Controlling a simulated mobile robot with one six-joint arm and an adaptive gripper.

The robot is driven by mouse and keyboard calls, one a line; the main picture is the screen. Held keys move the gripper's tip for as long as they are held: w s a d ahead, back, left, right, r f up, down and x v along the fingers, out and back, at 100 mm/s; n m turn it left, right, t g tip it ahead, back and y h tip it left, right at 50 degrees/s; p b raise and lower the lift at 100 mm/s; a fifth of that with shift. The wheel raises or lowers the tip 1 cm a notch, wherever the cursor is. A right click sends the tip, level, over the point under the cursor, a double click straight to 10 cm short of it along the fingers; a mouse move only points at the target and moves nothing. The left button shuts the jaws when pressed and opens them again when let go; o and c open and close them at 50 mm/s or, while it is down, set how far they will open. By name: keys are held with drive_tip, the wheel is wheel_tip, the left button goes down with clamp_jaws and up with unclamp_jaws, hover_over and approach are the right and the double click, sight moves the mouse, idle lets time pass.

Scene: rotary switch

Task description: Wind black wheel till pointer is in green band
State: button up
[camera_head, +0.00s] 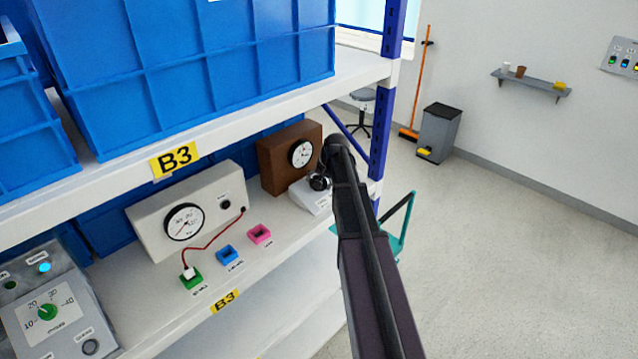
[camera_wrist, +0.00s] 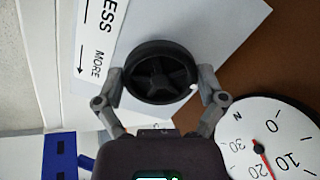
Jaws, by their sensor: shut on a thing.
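The black wheel (camera_wrist: 158,72) is a round spoked knob on a light sloped panel in the wrist view. In the head view the wheel (camera_head: 319,183) is partly behind my arm. My gripper (camera_wrist: 161,85) has one finger on each side of its rim and is shut on it. A white dial (camera_wrist: 260,143) with a red pointer (camera_wrist: 263,160) lies at lower right in the wrist view, partly cut off. The pointer slants toward the lower frame edge, near the 10. I see no green band. The dial (camera_head: 301,153) also shows on a brown box in the head view.
A label with MORE and an arrow (camera_wrist: 97,55) lies left of the wheel. A beige meter box (camera_head: 190,210) and small coloured trays (camera_head: 228,254) share the shelf. A blue upright (camera_head: 385,110) and blue bins (camera_head: 200,70) are close by.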

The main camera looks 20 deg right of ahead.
drive_tip(key=shift+n, duration=0.4)
drive_tip(key=o, duration=0.8)
drive_tip(key=shift+m, duration=0.4)
